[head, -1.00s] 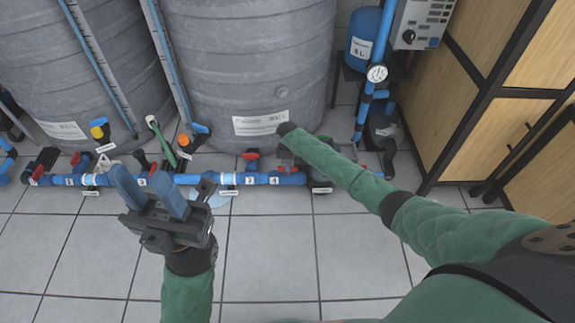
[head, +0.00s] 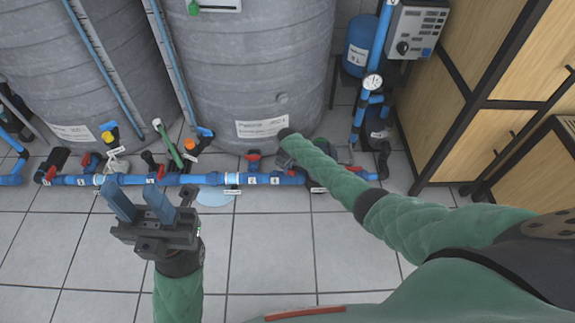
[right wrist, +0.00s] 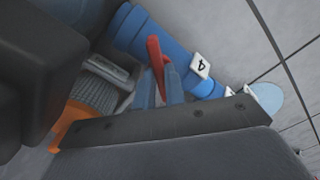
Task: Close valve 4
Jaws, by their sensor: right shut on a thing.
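The tag "4" sits on the blue pipe in the head view (head: 275,180) and in the right wrist view (right wrist: 201,65). A red valve handle (right wrist: 156,60) is next to this tag in the right wrist view. My right gripper (right wrist: 160,88) is shut on that handle, its blue fingers on either side of it. The handle's exact angle to the pipe is hard to tell. My left gripper (head: 138,198) is open and empty, above the floor in front of the pipe.
Another red-handled valve (head: 253,160) stands just left of the right gripper. The low blue pipe (head: 205,179) carries several more valves and tags. Large grey tanks (head: 250,75) stand behind it, a wooden cabinet (head: 455,90) at right. A small puddle (head: 214,197) lies on the floor; the tiled front is clear.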

